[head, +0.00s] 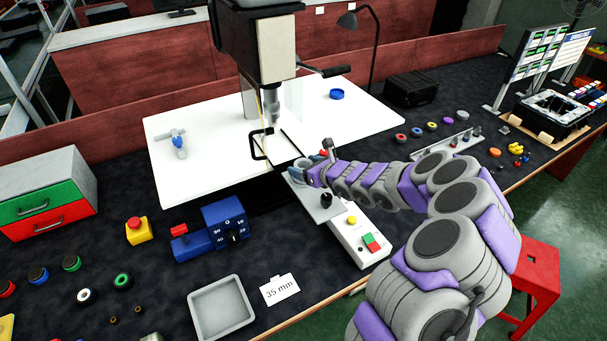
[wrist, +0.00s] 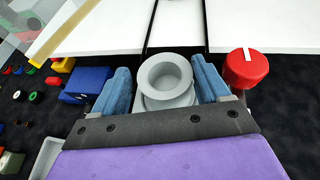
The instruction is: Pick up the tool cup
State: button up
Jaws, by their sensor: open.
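The tool cup (wrist: 165,74) is a light grey round cup with an open top and a thick rim, upright in the wrist view. My gripper (wrist: 161,82) is open, with one blue finger on each side of the cup. Small gaps seem to show between the fingers and the cup wall; I cannot tell if either touches. In the head view my gripper (head: 318,168) is low at the front edge of the white table, by the drill press base. The cup is small and partly hidden there.
A red round knob with a white mark (wrist: 245,68) stands close outside the right finger. The drill press (head: 270,60) rises just behind my gripper. A control box (head: 352,240) with buttons lies in front. A blue vise (head: 222,228) and a grey tray (head: 222,308) are to the left.

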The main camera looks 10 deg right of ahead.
aim_at(300, 164)
jog(key=x, duration=0.2)
jog(key=shift+w+f, duration=0.15)
jog(key=shift+f, duration=0.15)
jog(key=shift+w+a+f+b, duration=0.1)
jog(key=shift+w+b, duration=0.2)
jog(key=shift+w, duration=0.2)
jog(key=shift+d, duration=0.2)
jog(key=shift+a, duration=0.25)
jog(key=c, duration=0.6)
jog(key=shift+c, duration=1.3)
